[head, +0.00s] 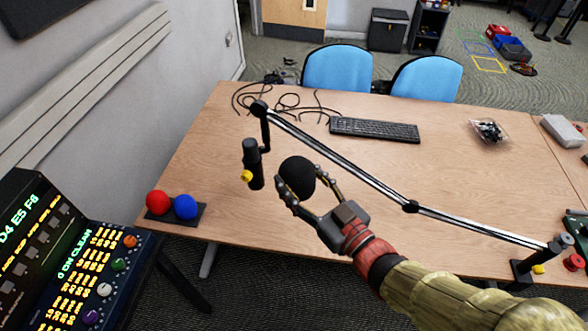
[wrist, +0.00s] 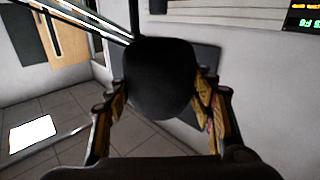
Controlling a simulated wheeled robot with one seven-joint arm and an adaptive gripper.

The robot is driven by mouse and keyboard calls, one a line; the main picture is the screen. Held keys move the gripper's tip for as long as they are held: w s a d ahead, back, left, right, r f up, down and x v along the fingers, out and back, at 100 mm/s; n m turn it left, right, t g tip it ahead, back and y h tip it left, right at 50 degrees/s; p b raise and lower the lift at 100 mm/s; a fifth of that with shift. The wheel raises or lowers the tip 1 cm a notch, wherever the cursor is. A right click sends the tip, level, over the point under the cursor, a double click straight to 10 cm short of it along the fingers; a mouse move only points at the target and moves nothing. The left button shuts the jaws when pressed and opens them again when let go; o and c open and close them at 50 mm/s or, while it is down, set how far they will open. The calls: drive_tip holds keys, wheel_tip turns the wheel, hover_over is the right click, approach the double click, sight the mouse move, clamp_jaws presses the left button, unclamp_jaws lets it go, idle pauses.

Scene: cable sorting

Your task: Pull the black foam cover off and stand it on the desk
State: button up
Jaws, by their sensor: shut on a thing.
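The black foam cover (head: 300,175) is a rounded dark ball held between the fingers of my gripper (head: 295,190). In the wrist view the cover (wrist: 160,78) fills the middle, with a finger of my gripper (wrist: 160,105) on each side. A dark microphone (head: 253,165) with a yellow knob hangs from the boom arm (head: 345,160), just left of the cover in the head view. The cover appears apart from the microphone there. The cover is above the wooden desk (head: 240,220); its exact height is hard to tell.
A red ball (head: 158,202) and a blue ball (head: 186,207) sit on a dark base at the desk's left edge. A keyboard (head: 375,130) and loose cables (head: 285,100) lie at the back. The boom crosses the desk diagonally.

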sight(300, 165)
drive_tip(key=shift+d+r, duration=0.1)
drive_tip(key=shift+r, duration=0.25)
drive_tip(key=shift+r+p, duration=3.5)
drive_tip(key=shift+r, duration=0.9)
